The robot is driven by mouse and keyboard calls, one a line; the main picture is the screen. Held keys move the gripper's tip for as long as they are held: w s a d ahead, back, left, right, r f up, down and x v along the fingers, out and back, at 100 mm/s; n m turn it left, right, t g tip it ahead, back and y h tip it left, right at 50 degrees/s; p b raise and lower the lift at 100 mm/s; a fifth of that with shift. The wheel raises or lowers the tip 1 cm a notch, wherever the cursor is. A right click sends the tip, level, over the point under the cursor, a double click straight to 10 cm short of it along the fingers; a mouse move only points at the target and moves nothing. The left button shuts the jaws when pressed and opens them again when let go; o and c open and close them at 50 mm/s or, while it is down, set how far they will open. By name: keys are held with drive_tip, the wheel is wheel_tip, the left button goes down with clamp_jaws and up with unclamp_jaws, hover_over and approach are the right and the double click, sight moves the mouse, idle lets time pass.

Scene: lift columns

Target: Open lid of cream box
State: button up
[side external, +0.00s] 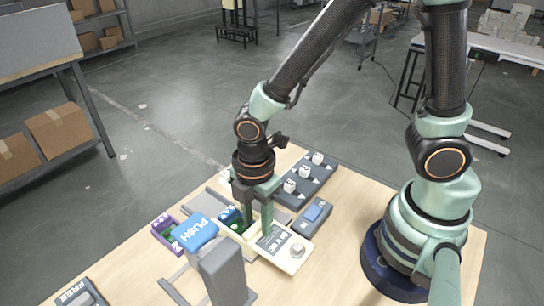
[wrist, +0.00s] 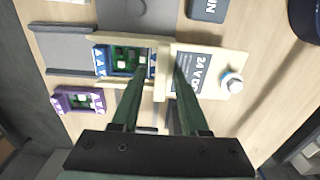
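The cream box (side external: 286,263) lies on the table under my gripper. Its cream panel (wrist: 233,62) carries a dark "24 V DC" label (wrist: 196,74) and a round pale knob (wrist: 230,83). To the left of the panel in the wrist view, a cream frame surrounds a blue module with a green board (wrist: 125,62). My gripper (side external: 254,228) points down over the cream box. In the wrist view its two green fingers (wrist: 160,66) stand apart, one each side of a narrow cream strip, with gaps visible. Whether the fingertips touch anything cannot be told.
A purple module (wrist: 79,101) sits to the left, near a blue PUSH block (side external: 196,233) and a grey column (side external: 225,272). A dark panel with white switches (side external: 305,180) and a grey-blue meter (side external: 313,215) lie behind. A FREE device (side external: 78,295) is at the front left.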

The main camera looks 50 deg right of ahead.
idle(0.3)
drive_tip(key=shift+r, duration=2.95)
drive_tip(key=shift+d, duration=0.1)
drive_tip(key=w+d+r+m+t, duration=0.2)
drive_tip(key=d+r+m+t, duration=0.3)
drive_tip(key=d+r+m, duration=0.7)
drive_tip(key=d+m, duration=0.2)
drive_tip(key=m, duration=0.4)
drive_tip(key=shift+d+r+t, duration=0.25)
drive_tip(key=shift+r+t, duration=0.05)
drive_tip(key=shift+r, duration=0.1)
